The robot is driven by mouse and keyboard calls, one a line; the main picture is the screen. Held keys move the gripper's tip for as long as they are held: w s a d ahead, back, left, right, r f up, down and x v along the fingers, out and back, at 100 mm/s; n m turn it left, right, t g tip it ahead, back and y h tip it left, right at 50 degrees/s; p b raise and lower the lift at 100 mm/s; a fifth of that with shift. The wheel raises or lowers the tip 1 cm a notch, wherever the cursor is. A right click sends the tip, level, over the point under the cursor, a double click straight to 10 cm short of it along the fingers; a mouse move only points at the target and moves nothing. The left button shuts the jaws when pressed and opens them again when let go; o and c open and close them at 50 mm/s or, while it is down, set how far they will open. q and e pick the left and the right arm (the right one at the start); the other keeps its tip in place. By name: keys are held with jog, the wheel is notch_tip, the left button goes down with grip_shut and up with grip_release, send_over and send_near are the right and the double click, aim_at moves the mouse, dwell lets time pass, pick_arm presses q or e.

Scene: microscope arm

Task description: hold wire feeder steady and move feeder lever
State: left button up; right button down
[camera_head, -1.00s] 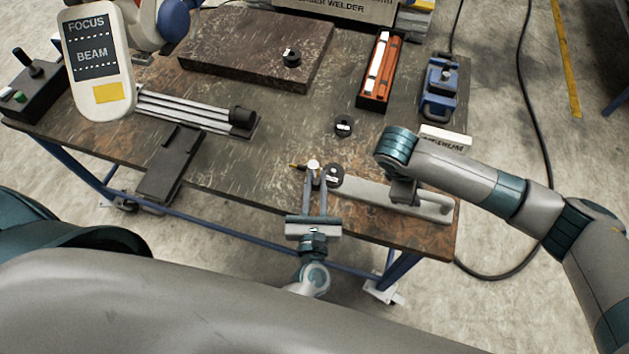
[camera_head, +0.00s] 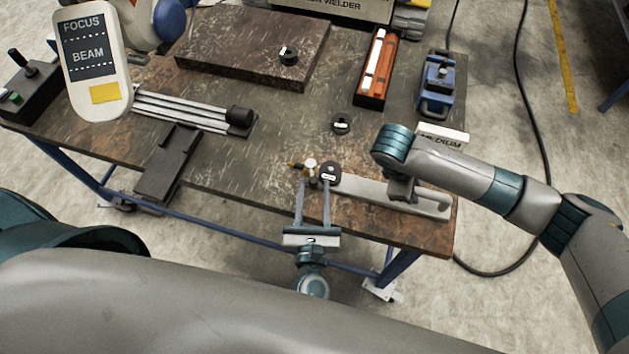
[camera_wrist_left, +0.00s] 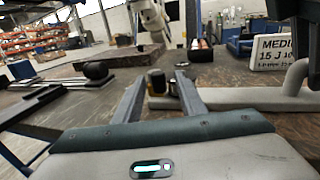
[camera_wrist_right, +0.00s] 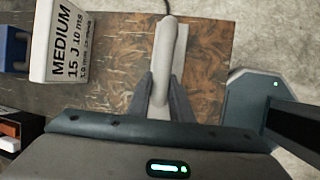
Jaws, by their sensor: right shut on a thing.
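The wire feeder (camera_head: 362,190) is a long light-grey body on the table's front right edge, with a black disc (camera_head: 329,174) at its left end. My right gripper (camera_wrist_right: 160,97) is shut on the feeder's grey rod-like handle (camera_wrist_right: 165,50); my wrist hides part of this in the head view.
A white "MEDIUM" sign (camera_head: 442,136) stands behind the feeder. A black knob (camera_head: 341,123), an orange tray (camera_head: 376,75) and a blue clamp-like device (camera_head: 437,84) lie farther back.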

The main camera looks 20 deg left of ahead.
jog(key=shift+r, duration=0.1)
pick_arm(q)
jog(key=v, duration=0.4)
jog(key=shift+s+d, duration=0.1)
jog(key=shift+s, duration=0.2)
pick_arm(e)
jog(key=c, duration=1.5)
grip_release()
jog(key=shift+v, duration=5.95)
